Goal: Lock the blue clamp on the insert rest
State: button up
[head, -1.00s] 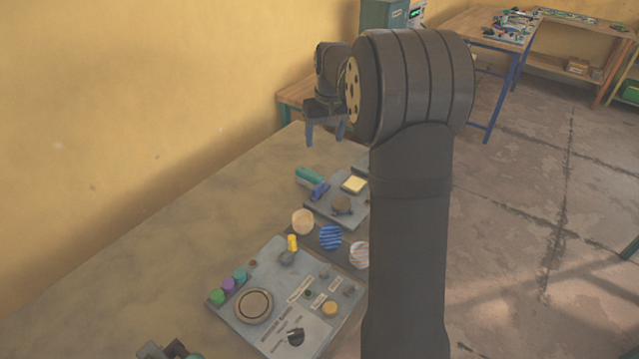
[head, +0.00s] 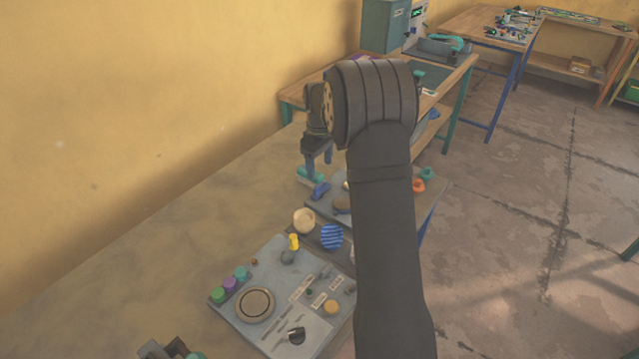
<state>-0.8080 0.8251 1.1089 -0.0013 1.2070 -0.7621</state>
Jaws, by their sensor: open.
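The blue clamp (head: 321,190) sits at the left edge of a grey fixture plate (head: 324,208), beside a teal part (head: 306,174). I cannot tell whether the clamp is locked, and I cannot make out the insert rest for certain. Contact cannot be told from this view. My arm hides much of the plate.
A control panel (head: 250,330) with coloured buttons and a round dial stands in front. Striped blue (head: 332,237) and cream (head: 304,221) round pieces lie between panel and plate. An orange part (head: 418,185) shows right of my arm. The tabletop at left is clear.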

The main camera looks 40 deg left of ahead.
aim_at(320, 185)
notch_tip(320, 185, down, 8)
jog(key=shift+r, duration=0.15)
jog(key=c, duration=1)
